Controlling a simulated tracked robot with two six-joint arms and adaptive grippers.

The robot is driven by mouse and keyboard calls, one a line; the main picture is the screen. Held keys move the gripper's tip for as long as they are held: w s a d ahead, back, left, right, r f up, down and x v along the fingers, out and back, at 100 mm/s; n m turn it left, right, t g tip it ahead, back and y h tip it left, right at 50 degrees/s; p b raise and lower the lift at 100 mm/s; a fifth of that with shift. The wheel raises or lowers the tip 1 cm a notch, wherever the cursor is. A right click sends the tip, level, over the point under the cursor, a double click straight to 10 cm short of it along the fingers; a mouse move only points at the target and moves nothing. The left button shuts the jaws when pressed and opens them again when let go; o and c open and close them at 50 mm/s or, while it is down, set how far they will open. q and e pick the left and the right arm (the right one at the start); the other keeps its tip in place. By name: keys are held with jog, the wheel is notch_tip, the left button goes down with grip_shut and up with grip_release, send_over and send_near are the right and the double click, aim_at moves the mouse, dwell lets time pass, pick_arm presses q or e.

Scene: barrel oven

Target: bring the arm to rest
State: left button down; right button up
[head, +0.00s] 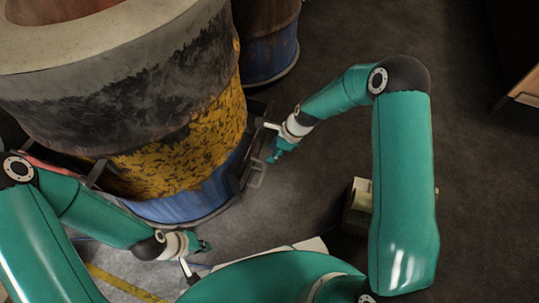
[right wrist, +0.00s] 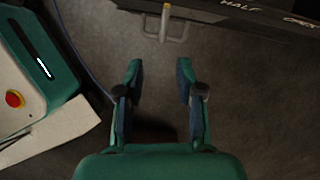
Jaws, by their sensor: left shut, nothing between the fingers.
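My left arm comes in from the left of the head view, and its gripper (head: 204,246) is low beside the barrel's base, shut and empty. My right arm reaches in from the right. Its gripper (head: 275,156) is beside the barrel oven (head: 190,130), close to a metal handle (head: 257,172) on the oven's side. In the right wrist view the right gripper's fingers (right wrist: 160,80) are apart with only floor between them. The metal handle (right wrist: 165,30) is beyond the fingertips there, apart from them, below a dark lettered bar (right wrist: 260,12).
A second barrel (head: 270,45) stands behind the oven. A small box (head: 358,205) is on the floor inside my right arm's bend. A wooden-edged piece (head: 524,88) is at the far right. Open dark floor (head: 480,190) lies right of my right arm.

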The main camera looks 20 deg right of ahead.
jog(key=shift+s+d, duration=0.1)
jog(key=shift+d, duration=0.05)
dwell(0.4)
jog(key=s+a+f+n+g, duration=0.1)
jog(key=s+a+f+n, duration=0.1)
jog(key=s+n, duration=0.7)
jog(key=s+a+f+n+g, duration=0.15)
jog(key=s+n, duration=0.35)
jog(key=s, duration=0.9)
notch_tip(320, 180, up, 34)
jog(key=n+t+p, duration=0.1)
jog(key=n+p, duration=0.5)
jog(key=p, duration=2.8)
jog(key=shift+w+n, duration=0.4)
